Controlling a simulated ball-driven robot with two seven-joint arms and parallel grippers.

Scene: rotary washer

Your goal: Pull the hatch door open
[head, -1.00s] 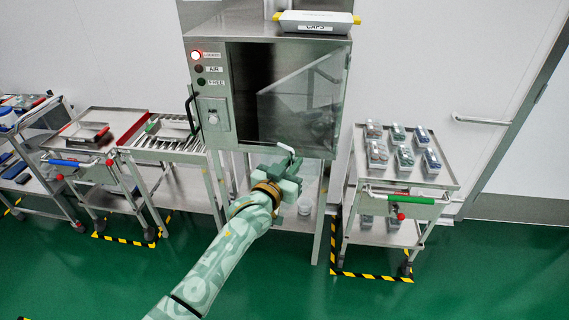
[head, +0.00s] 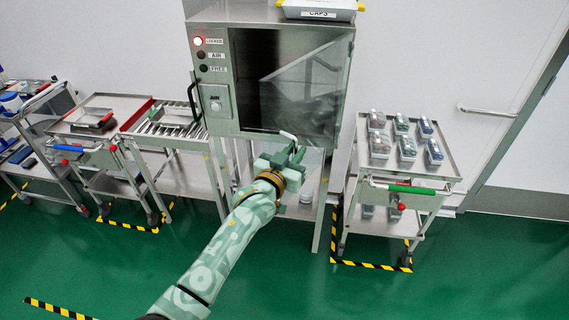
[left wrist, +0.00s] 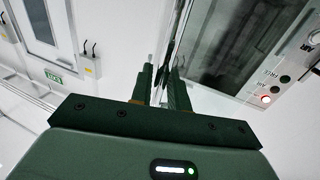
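The metal washer cabinet (head: 214,127) stands at the centre back of the head view. A thin pale bar (head: 289,136), seemingly a handle, shows at the lower edge of the hatch. My left gripper (head: 292,154) is at this bar. In the left wrist view, the two dark fingers (left wrist: 162,84) are a narrow gap apart, with a pale strip between them. I cannot tell whether they grip it. My right gripper is out of view.
A red lamp (head: 198,41) beside the "locked" label is lit on the cabinet, above a black side handle (head: 193,100). A cart with small boxes (head: 452,165) stands on the right. A roller table (head: 165,133) and carts stand left. Green floor in front is clear.

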